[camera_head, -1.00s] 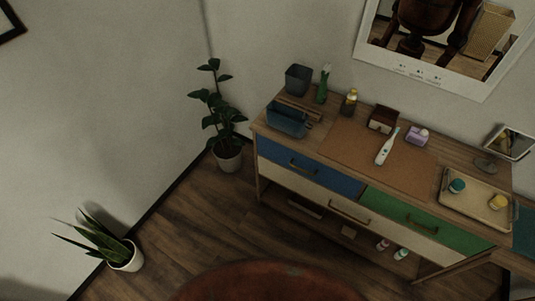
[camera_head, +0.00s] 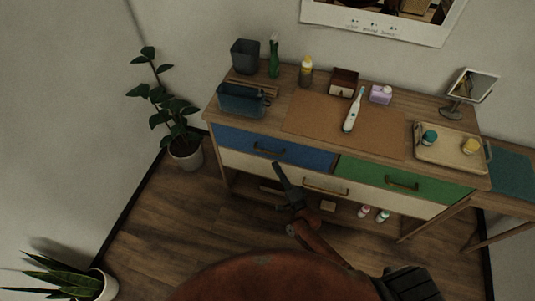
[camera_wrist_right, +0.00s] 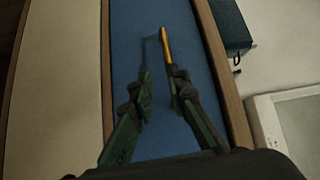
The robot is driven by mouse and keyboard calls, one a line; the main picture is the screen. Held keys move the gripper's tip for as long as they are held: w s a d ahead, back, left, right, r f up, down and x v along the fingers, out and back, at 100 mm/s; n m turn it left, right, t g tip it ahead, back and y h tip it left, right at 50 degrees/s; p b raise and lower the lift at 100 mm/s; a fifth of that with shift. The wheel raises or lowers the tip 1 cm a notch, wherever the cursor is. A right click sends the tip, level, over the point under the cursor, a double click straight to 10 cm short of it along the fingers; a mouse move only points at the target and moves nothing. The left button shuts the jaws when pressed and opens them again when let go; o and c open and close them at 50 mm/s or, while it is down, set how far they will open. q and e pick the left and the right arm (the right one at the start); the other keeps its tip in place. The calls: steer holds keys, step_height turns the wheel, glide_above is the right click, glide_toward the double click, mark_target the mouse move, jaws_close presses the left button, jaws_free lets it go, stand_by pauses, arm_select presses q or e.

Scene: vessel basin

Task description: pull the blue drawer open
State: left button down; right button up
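The blue drawer (camera_head: 312,157) is at the upper left of the wooden cabinet's front. Its front looks flush with the cabinet, and its brass handle (camera_head: 268,150) is bare in the head view. The golden handle (camera_wrist_right: 166,45) lies just beyond the fingertips, nearer the right finger. My left gripper is not in view.
A green drawer (camera_head: 365,178) adjoins the blue one on the right, with a cream drawer (camera_head: 240,163) below. The cabinet top holds a blue-grey bin (camera_head: 240,100), a toothbrush (camera_head: 354,110) and a tray (camera_head: 450,158). A potted plant (camera_head: 184,150) stands left of the cabinet.

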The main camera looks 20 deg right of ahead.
mark_target(268, 152)
steer(key=x, duration=0.2)
steer(key=r+x, duration=0.1)
steer(key=x, duration=0.5)
steer(key=shift+a+r+b, duration=0.1)
steer(key=shift+r+b, duration=0.05)
steer(key=shift+b, duration=0.2)
steer(key=shift+c, duration=0.4)
jaws_close()
